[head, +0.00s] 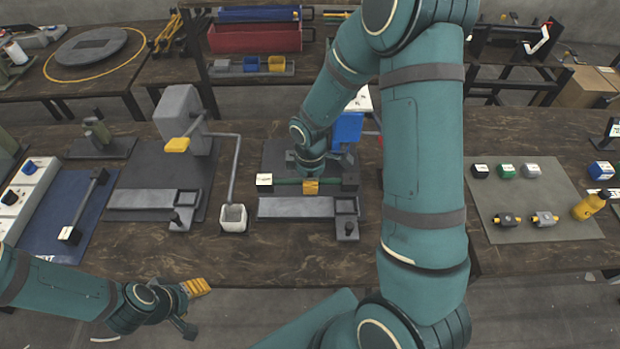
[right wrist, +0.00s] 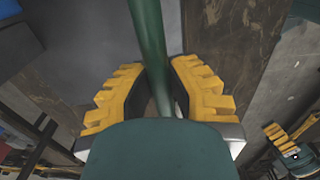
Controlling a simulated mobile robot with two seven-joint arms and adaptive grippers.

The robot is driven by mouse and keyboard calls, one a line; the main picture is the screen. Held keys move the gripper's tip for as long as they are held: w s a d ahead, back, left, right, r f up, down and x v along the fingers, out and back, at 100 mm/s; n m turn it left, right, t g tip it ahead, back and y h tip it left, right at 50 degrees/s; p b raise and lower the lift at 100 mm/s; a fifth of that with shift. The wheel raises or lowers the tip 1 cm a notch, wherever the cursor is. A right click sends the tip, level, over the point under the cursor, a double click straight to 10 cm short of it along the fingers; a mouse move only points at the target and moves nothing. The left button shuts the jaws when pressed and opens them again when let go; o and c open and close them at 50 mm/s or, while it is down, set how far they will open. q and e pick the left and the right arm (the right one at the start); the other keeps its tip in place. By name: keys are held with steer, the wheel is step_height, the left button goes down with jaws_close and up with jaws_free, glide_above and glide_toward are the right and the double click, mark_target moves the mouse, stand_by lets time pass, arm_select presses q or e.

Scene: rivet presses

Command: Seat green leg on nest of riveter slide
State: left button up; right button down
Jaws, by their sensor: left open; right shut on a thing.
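The green leg (head: 288,181) is a green rod with dark end blocks, one with a white label. My right gripper (head: 311,187) is shut around its middle. In the right wrist view the green rod (right wrist: 148,45) passes between yellow finger pads. The leg lies crosswise at the back of the grey riveter slide (head: 295,207); whether it touches is unclear. The slide's square nest (head: 345,205) is at its right end, in front of the leg's right block. The blue press (head: 347,130) behind is partly hidden by my arm. My left gripper (head: 198,308) is open and empty before the table.
A blue mat (head: 72,215) holds a dark leg (head: 85,203). A grey mat (head: 550,225) at right bears small parts and a yellow bottle (head: 590,205).

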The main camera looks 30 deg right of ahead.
mark_target(310, 208)
stand_by(0.3)
steer(key=shift+r+g+p, duration=0.1)
steer(key=shift+g+p, duration=0.2)
steer(key=shift+p, duration=0.7)
steer(key=shift+g+y+p, duration=0.5)
steer(key=shift+g+p, duration=0.1)
steer(key=shift+p, duration=0.4)
steer(key=shift+f+b, duration=3)
steer(key=shift+f, duration=0.9)
steer(key=shift+f+b, duration=0.6)
steer(key=shift+f, duration=0.1)
steer(key=c, duration=0.9)
jaws_free()
step_height(310, 208, up, 12)
steer(key=w+d, duration=0.1)
steer(key=shift+w, duration=0.4)
